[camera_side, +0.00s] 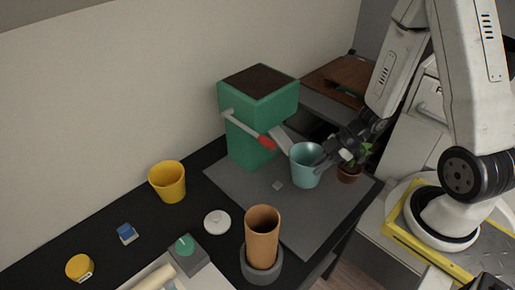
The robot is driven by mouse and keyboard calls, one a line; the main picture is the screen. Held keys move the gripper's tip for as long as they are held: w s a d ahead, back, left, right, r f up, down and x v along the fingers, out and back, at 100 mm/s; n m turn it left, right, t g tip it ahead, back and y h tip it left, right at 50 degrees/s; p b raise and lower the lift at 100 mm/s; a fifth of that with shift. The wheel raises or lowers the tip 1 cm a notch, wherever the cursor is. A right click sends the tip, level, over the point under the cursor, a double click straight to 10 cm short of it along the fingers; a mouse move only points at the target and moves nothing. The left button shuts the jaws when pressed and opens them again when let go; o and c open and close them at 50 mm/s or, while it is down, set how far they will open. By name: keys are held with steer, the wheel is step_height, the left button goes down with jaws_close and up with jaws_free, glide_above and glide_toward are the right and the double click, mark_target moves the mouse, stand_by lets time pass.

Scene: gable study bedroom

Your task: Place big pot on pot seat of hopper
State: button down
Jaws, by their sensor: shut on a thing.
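The green hopper (252,125) stands on a grey mat, with dark soil in its top, a red-tipped lever (247,128) and a grey chute (285,140) sloping down to the right. A light blue pot (306,170) is upright just below the chute's end. My gripper (325,158) is shut on the pot's right rim. I cannot tell whether the pot's base touches the mat. A small light grey square (277,185) lies left of the pot; I cannot tell whether it belongs to the pot seat. No other seat is clearly visible, and the pot hides the spot beneath it.
A yellow pot (168,183), white disc (217,222), tall orange cylinder in a grey ring (262,235), blue block (127,233) and yellow round tin (79,267) stand left and in front. The grey mat's (310,220) front is clear.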

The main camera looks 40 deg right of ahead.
mark_target(319, 177)
steer(key=shift+f, duration=0.95)
steer(key=shift+w+f, duration=0.1)
steer(key=shift+f, duration=1.9)
steer(key=c, duration=0.7)
jaws_free()
steer(key=v, duration=1.2)
